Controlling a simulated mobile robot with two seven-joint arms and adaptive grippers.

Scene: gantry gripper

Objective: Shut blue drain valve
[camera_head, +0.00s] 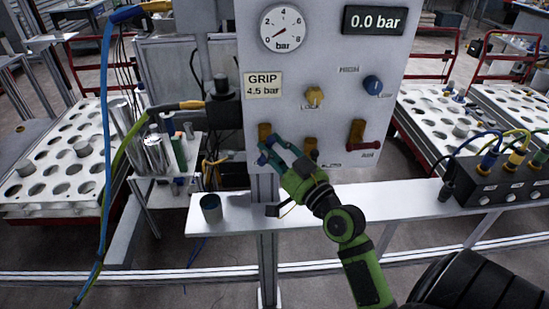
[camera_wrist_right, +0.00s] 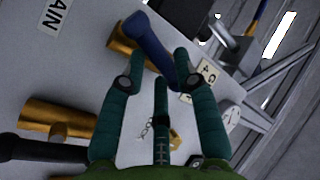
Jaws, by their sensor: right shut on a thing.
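The blue drain valve lever (camera_wrist_right: 148,40) sits on a brass valve body (camera_wrist_right: 122,43), which also shows at the left of the panel's lower row in the head view (camera_head: 264,131). The lever slants down to the right in the wrist view. My right gripper (camera_head: 272,150) is at this valve, and its teal fingers close around the lever's lower end in the wrist view (camera_wrist_right: 157,68). The fingers cover most of the lever in the head view. My left gripper is not in view.
The grey panel (camera_head: 330,90) carries a gauge (camera_head: 282,28), a yellow knob (camera_head: 314,96), a blue knob (camera_head: 372,85) and a red-handled valve (camera_head: 356,135). A black box with cables (camera_head: 500,185) is at right.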

